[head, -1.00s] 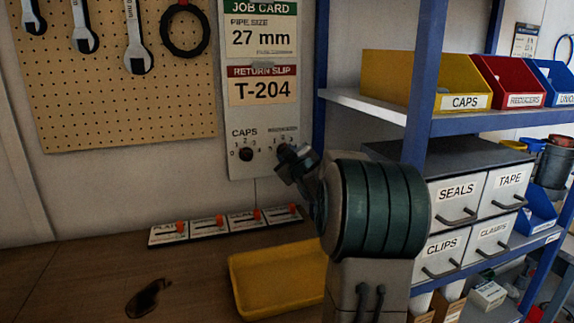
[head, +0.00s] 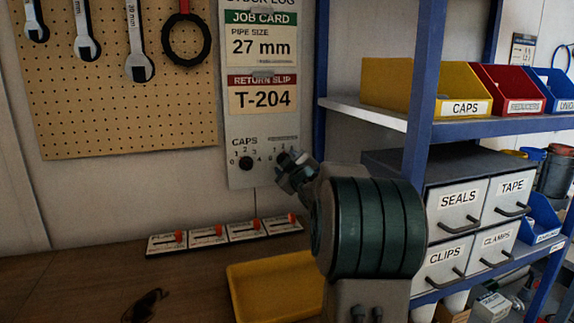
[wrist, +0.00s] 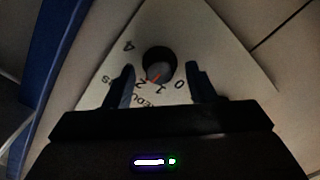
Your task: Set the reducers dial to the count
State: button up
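The reducers dial (wrist: 159,64) is a dark round knob on the pale panel, seen upside down in the wrist view. Its reddish pointer mark lies between the printed 1 and 2. My gripper (wrist: 160,70) is open, with one finger on each side of the knob and visible gaps to it. In the head view my gripper (head: 289,168) is at the panel (head: 243,120) and hides the reducers dial. The caps dial (head: 245,163) is to its left. The red reducers bin (head: 510,90) stands on the shelf; its contents are not visible.
The blue-framed shelf (head: 420,120) with bins and drawers stands close right of my arm. Dark glasses (head: 146,305) lie at the front left.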

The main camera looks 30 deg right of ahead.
jog(key=v, duration=1.3)
jog(key=shift+s, duration=0.4)
jog(key=shift+a, duration=0.1)
jog(key=s+a+f+m+g+y+p, duration=0.2)
jog(key=s+a+g+p, duration=0.4)
jog(key=s+a, duration=0.4)
jog(key=s+a+f+m+g+y+p, duration=0.2)
jog(key=s+a+f+m+g+p, duration=0.2)
jog(key=s+a, duration=0.7)
jog(key=a+f+g+p, duration=0.2)
jog(key=a+g, duration=0.2)
jog(key=a, duration=0.2)
jog(key=shift+s+a+g+y, duration=0.2)
jog(key=shift+a+g+y, duration=0.1)
jog(key=shift+a, duration=0.1)
